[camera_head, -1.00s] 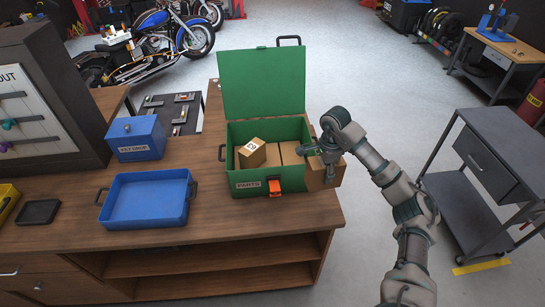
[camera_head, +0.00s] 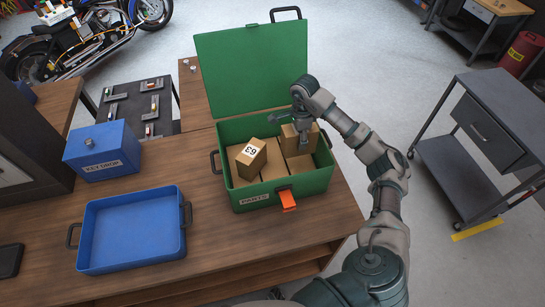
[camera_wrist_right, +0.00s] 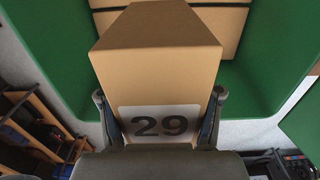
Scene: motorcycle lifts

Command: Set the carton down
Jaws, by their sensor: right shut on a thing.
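My right gripper (camera_head: 301,141) is shut on a brown carton (camera_head: 289,142), at the right part of the open green PARTS box (camera_head: 262,199). In the right wrist view this carton (camera_wrist_right: 158,65) has a white label reading 29, with a finger on each side. It overlaps the box opening; whether it touches the cartons below I cannot tell. Another carton (camera_head: 250,158) with a number label sits tilted at the left in the box. Flat brown cartons (camera_head: 263,177) lie beneath it. My left gripper is not in view.
The box's green lid (camera_head: 252,68) stands open at the back. A blue tray (camera_head: 130,232) and a blue KEY DROP box (camera_head: 103,150) are on the wooden bench (camera_head: 220,245) to the left. A grey cart (camera_head: 500,100) stands to the right, across a floor gap.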

